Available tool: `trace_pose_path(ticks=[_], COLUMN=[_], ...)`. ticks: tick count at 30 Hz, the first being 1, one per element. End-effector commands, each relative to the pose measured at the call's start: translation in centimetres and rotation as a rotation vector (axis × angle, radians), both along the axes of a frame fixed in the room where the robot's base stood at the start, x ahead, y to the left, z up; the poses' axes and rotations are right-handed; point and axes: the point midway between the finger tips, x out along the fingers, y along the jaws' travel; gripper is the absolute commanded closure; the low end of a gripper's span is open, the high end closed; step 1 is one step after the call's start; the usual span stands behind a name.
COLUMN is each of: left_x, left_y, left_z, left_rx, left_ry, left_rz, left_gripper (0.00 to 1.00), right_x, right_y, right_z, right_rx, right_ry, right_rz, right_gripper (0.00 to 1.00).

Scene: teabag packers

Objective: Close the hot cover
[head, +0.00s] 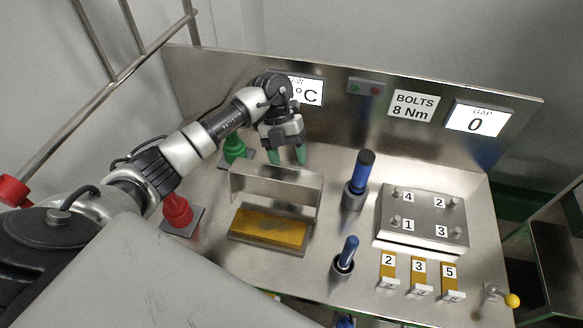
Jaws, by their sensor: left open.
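The hot cover (275,187) is a shiny metal plate standing raised at the back of a brass-coloured block (268,229). The block lies exposed in its metal base in front of the cover. My left gripper (287,157) is open, with green fingertips pointing down just behind the cover's top edge. I cannot tell whether the fingertips touch the cover. They hold nothing that I can see. My right gripper is not in view.
A green knob (234,149) and a red knob (177,210) stand left of the cover. A tall blue-handled tool (363,172) and a shorter one (348,250) stand to its right. Farther right are a bolted plate (427,213) and numbered gauges (419,277). A display panel rises behind.

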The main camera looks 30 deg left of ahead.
Motion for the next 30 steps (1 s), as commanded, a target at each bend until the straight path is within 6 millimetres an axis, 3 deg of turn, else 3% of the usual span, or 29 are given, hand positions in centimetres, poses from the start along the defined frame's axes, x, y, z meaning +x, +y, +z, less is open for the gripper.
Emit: trace_pose_path(ticks=[7, 18, 30], left_x=[-0.9, -1.0, -1.0], left_y=[-1.3, -1.5, -1.5], left_z=[-2.8, -3.4, -3.4], left_rx=[-0.001, -0.002, 0.0], left_ry=[0.001, -0.001, -0.001], left_rz=[0.001, 0.001, 0.002], left_gripper=[0.4, 0.4, 1.0], right_x=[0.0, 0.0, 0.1], right_y=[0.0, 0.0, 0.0], right_z=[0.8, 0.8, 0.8], right_rx=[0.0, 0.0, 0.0], right_ry=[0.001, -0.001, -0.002], right_rz=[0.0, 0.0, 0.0], right_gripper=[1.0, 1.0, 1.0])
